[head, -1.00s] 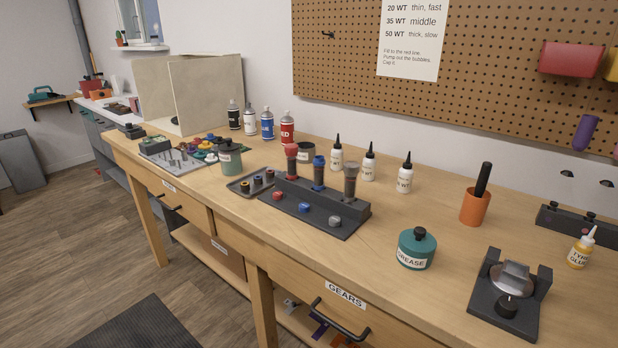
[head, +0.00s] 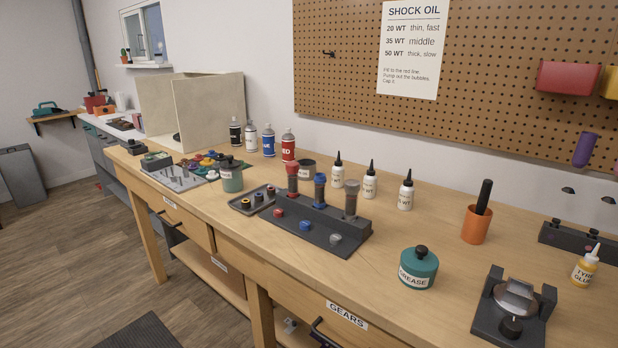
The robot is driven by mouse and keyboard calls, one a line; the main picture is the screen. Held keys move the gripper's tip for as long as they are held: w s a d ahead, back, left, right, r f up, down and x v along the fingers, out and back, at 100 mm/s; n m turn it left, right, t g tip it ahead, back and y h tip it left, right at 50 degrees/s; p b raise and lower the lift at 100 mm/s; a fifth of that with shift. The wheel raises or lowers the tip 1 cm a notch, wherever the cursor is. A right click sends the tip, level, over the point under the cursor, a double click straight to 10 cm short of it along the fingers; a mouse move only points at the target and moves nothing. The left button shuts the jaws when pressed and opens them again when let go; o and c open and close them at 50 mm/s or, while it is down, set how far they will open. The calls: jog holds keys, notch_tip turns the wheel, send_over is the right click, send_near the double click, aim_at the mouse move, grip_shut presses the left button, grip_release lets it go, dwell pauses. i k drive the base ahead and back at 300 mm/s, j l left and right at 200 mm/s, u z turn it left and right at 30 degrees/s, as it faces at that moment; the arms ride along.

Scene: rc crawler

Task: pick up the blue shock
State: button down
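The blue shock (head: 319,191) stands upright in a dark grey stand (head: 349,241) on the workbench, in the head view. It has a blue collar at the top and a grey body. A red-topped shock (head: 292,177) stands to its left and a grey one (head: 351,200) to its right. Red, blue and grey caps lie on the stand's low front part; the blue cap (head: 305,225) is in the middle. My gripper is not in view.
White oil bottles (head: 369,180) stand behind the stand. A small tray (head: 243,205) lies to its left, and a green grease pot (head: 418,268) stands to its right. Bare bench top (head: 390,230) lies between the stand and the orange cup (head: 476,225).

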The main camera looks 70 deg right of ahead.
aim_at(319, 179)
jog(key=k+l+z, duration=0.2)
jog(key=z, duration=0.3)
jog(key=k+l+z, duration=0.1)
jog(key=l+z, duration=0.35)
